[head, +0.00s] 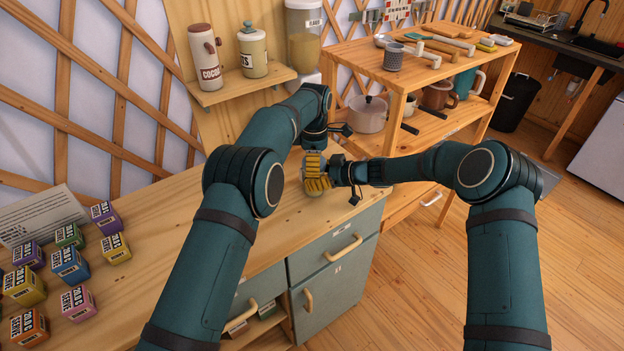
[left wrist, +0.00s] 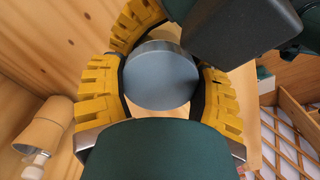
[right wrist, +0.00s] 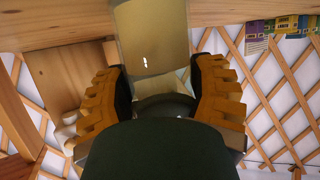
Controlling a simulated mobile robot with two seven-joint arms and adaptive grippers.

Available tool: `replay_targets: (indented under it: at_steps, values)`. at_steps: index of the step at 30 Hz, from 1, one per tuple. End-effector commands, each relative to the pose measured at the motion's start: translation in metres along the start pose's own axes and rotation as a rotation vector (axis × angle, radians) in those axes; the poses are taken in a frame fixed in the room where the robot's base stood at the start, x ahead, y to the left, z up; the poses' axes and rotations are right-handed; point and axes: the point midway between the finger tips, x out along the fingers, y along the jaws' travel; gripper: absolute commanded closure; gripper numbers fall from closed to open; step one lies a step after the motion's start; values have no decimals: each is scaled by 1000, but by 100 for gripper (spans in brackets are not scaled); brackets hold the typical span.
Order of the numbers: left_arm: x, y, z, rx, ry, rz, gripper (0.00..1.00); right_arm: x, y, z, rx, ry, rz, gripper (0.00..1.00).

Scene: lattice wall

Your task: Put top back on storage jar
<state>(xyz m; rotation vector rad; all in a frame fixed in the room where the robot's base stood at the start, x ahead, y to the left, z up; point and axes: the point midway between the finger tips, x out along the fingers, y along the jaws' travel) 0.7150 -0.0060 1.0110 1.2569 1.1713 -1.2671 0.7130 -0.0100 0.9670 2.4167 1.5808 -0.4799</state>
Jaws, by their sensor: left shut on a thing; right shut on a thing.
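My left gripper (head: 314,162) and my right gripper (head: 317,184) are close together above the wooden counter, the left one coming from above and the right one from the side. In the left wrist view, the round grey-blue top (left wrist: 158,80) sits between my left gripper's yellow fingers (left wrist: 160,95), which are shut on it. In the right wrist view, the pale beige storage jar (right wrist: 150,40) is between my right gripper's fingers (right wrist: 163,95), which are shut on it. The fingers hide most of the jar in the head view. I cannot tell whether top and jar touch.
Several small coloured boxes (head: 68,262) lie on the counter at left. Other jars, including a cocoa jar (head: 205,60), stand on a wall shelf (head: 240,82) behind. A wooden rack (head: 440,70) with pots stands at right. The counter between the boxes and grippers is mostly clear.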

Motion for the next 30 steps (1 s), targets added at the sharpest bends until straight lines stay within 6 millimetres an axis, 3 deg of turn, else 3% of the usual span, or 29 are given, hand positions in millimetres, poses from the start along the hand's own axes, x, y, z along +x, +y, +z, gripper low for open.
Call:
replay_targets:
  at_steps: [9, 22, 23, 24, 25, 30]
  values:
    - [-1, 0, 0, 506, -1, -1, 78, 0, 1, 0, 0, -1, 2, 100]
    - [-1, 0, 0, 591, -1, 0, 78, 0, 1, 1, 1, -2, 2, 100]
    - [-1, 0, 0, 591, -1, 0, 21, 0, 1, 1, 1, -2, 2, 100]
    - [-1, 0, 0, 591, -1, 0, 7, 0, 1, 1, 1, -2, 2, 100]
    - [-1, 0, 0, 591, 0, 0, 1, 0, 1, 1, 1, -2, 2, 100]
    - [0, 0, 0, 590, 0, 0, 1, 0, 1, 1, 1, -1, 2, 100]
